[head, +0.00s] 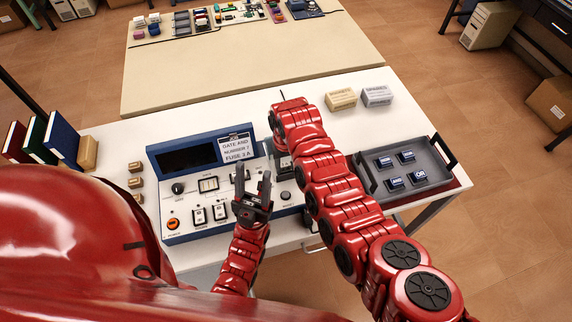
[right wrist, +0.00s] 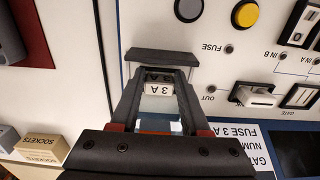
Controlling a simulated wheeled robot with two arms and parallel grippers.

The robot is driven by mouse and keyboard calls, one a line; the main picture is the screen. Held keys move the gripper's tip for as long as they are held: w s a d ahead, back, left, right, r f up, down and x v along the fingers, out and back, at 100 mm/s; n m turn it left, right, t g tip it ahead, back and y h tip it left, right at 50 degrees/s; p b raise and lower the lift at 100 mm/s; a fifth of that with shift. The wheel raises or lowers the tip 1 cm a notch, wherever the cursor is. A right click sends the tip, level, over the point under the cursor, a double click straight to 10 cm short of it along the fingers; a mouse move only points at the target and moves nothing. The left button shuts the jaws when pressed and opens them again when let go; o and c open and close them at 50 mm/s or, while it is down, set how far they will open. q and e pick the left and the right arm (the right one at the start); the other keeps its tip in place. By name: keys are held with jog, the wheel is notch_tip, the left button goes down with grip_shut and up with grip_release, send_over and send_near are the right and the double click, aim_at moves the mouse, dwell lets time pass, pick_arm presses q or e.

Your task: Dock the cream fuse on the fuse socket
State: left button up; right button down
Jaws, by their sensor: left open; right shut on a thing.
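The cream fuse (right wrist: 158,89), marked "3 A", sits between the fingers of my right gripper (right wrist: 160,74) in the right wrist view. That gripper is shut on it, close over the white face of the blue console (head: 186,229). A dark bar (right wrist: 162,57) lies just beyond the fingertips, near the printed word FUSE. The fuse socket is not clearly seen; I cannot tell whether the fuse touches it. In the head view my right arm mostly covers this spot. My left gripper (head: 252,183) is open and empty above the middle of the console.
A card (head: 237,149) on the console reads "FUSE 3 A". A grey tray (head: 378,196) with several dark blocks stands to the right. Cream (head: 341,99) and grey (head: 377,96) boxes stand behind it. Binders (head: 62,137) and small wooden blocks are at the left.

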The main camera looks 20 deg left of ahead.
jog(key=c, duration=0.7)
grip_release()
jog(key=shift+r+p, duration=0.9)
jog(key=shift+r, duration=0.7)
notch_tip(320, 180, up, 2)
jog(key=shift+r+p, duration=0.1)
jog(key=shift+p, duration=0.3)
notch_tip(320, 180, up, 6)
jog(key=shift+f+p, duration=0.2)
jog(key=shift+p, duration=0.4)
